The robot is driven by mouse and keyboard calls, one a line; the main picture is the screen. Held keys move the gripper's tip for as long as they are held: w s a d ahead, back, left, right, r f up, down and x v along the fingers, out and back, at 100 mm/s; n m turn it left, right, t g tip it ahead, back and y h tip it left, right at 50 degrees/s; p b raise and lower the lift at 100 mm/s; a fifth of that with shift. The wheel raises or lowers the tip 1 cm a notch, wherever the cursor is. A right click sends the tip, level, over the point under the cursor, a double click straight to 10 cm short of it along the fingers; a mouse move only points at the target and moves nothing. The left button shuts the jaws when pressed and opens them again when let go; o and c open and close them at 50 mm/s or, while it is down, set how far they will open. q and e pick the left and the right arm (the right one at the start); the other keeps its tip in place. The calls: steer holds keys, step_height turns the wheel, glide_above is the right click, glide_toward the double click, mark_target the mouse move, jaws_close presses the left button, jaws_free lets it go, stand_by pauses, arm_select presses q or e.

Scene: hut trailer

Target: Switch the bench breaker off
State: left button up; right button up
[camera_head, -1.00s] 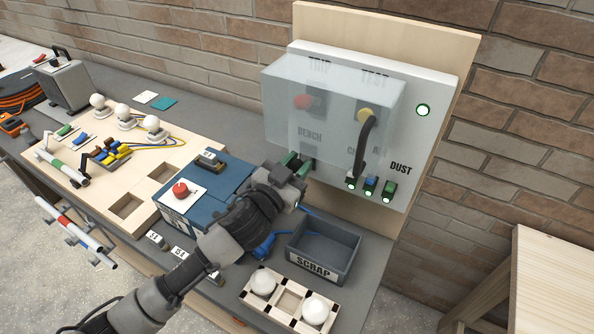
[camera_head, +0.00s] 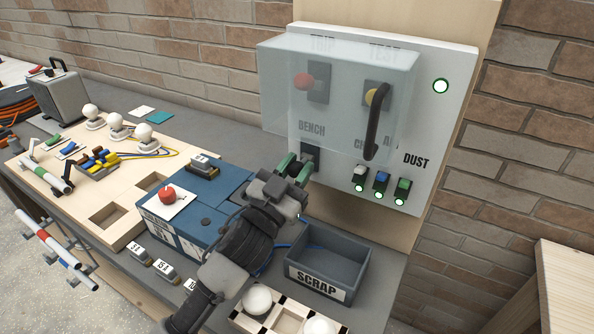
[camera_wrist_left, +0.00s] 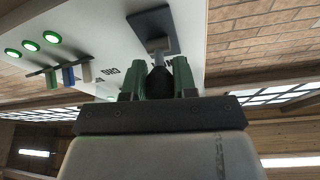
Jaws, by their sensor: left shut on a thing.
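The bench breaker (camera_head: 312,153) is a dark plate with a lever, under the word BENCH on the white panel (camera_head: 433,130). In the left wrist view the breaker plate (camera_wrist_left: 151,22) shows with a pale stem and a black grip (camera_wrist_left: 158,82). My left gripper (camera_head: 298,168) has its green fingers shut on this grip, one on each side; they also show in the left wrist view (camera_wrist_left: 158,70). In the head view the gripper covers most of the lever, and I cannot tell its exact tilt. My right gripper is not in view.
A clear cover (camera_head: 335,110) with a black handle (camera_head: 374,122) stands over the red and yellow buttons above the breaker. White, blue and green switches (camera_head: 381,181) sit to the right. The SCRAP bin (camera_head: 327,267) and blue box (camera_head: 205,205) stand below.

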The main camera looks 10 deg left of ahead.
arm_select(q)
steer(key=o, duration=0.9)
steer(key=shift+s+a+f, duration=0.15)
steer(key=shift+s+f, duration=0.05)
steer(key=shift+s, duration=0.05)
steer(key=b+v, duration=0.2)
steer(key=v, duration=0.8)
steer(key=shift+s+b, duration=0.1)
steer(key=shift+b, duration=0.25)
steer(key=shift+r, duration=0.1)
